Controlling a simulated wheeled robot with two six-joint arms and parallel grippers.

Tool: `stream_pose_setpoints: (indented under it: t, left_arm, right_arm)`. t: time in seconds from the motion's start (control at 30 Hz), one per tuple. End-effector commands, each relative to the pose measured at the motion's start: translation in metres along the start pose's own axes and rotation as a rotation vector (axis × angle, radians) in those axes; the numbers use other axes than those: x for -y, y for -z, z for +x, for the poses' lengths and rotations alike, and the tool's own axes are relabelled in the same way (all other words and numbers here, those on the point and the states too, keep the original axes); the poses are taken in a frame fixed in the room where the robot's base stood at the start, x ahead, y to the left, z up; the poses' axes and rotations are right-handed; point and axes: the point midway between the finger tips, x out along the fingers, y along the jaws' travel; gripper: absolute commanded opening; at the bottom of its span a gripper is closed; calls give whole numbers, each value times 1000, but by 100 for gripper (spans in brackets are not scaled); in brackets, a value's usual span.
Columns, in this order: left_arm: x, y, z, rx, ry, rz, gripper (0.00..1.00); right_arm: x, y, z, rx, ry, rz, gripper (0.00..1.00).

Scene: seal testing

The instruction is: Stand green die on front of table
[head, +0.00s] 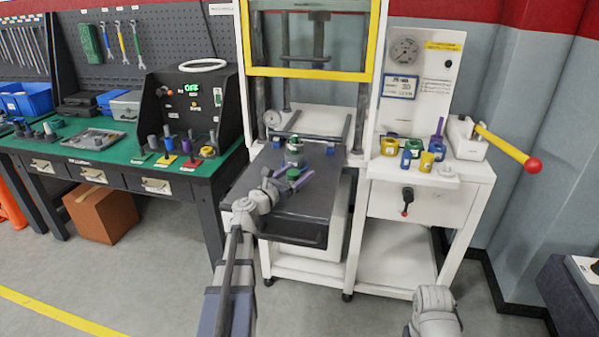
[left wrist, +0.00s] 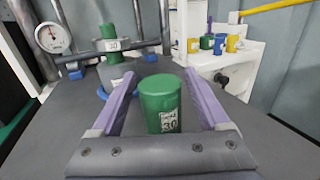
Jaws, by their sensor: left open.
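The green die (left wrist: 160,103), a short cylinder with a white label reading 30, stands upright on the dark table (left wrist: 270,152) of the press. In the head view it shows as a small green top (head: 293,174) near the middle of the dark table (head: 262,171). My left gripper (left wrist: 162,85) is open, with its purple fingers on either side of the die and a visible gap at each side. In the head view the left gripper (head: 291,182) is low over the table.
Behind the die, a grey round fixture (head: 294,155) holds another green piece (left wrist: 108,36). A yellow-framed press guard (head: 308,73) stands above. Blue, yellow and green dies stand on the white shelf at right, beside a yellow lever (head: 500,144). The table's front part is clear.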

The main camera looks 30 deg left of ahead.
Motion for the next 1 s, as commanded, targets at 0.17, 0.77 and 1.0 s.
stream_pose_setpoints:
  t: [0.17,0.77,1.0]
  left_arm:
    - [2,1,-42,0,-3,0,78]
    - [0,0,-108,0,0,0,78]
    - [0,0,-107,0,0,0,78]
  right_arm:
    - [0,0,2,0,0,0,0]
    - [0,0,4,0,0,0,0]
    - [0,0,4,0,0,0,0]
